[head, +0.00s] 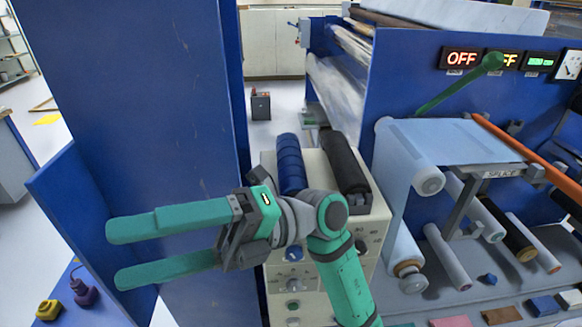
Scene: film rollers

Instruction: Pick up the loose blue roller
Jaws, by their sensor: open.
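A blue roller (291,166) with dark bands lies on top of the cream control cabinet (309,170), left of a black roller (345,163). I cannot tell whether the blue roller is loose or mounted. My gripper (112,256) is open and empty, its two green fingers pointing left in front of a blue panel. It is to the left of the blue roller and lower in the picture, well apart from it. My wrist and arm hide part of the cabinet's front.
Tall blue panels (140,90) stand left of the cabinet. On the right is a blue machine with white film rollers (428,180), a green lever (460,85) and an orange bar (515,145). Yellow (48,309) and purple (85,294) pieces lie at lower left.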

